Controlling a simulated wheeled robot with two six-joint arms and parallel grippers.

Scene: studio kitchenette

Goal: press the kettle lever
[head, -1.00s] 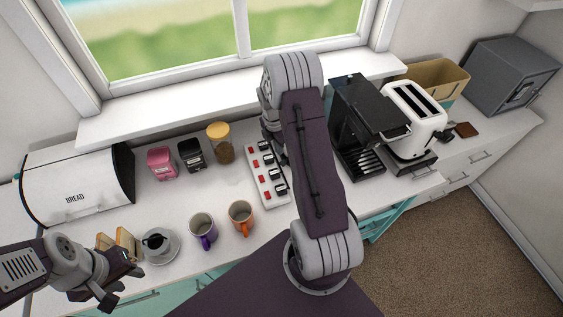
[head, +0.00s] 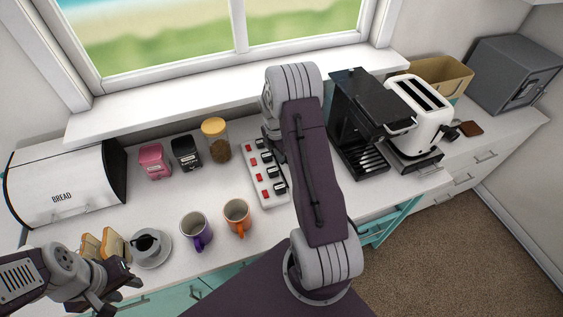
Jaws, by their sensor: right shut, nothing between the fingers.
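I cannot make out a kettle or its lever in the head view; my raised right arm hides part of the counter. My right gripper (head: 270,132) is shut and empty, mostly hidden behind its own arm, above the far end of a white power strip (head: 257,178) with red switches. Whether it touches anything cannot be seen. My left gripper (head: 120,285) is open and empty at the lower left, in front of the bread slices and the saucer.
A black coffee machine (head: 362,105) and a white toaster (head: 420,112) stand right of my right arm. Purple (head: 196,229) and orange (head: 237,216) mugs stand near the front edge. A bread box (head: 62,188), pink canister (head: 154,161), black canister (head: 186,153) and jar (head: 216,142) stand left.

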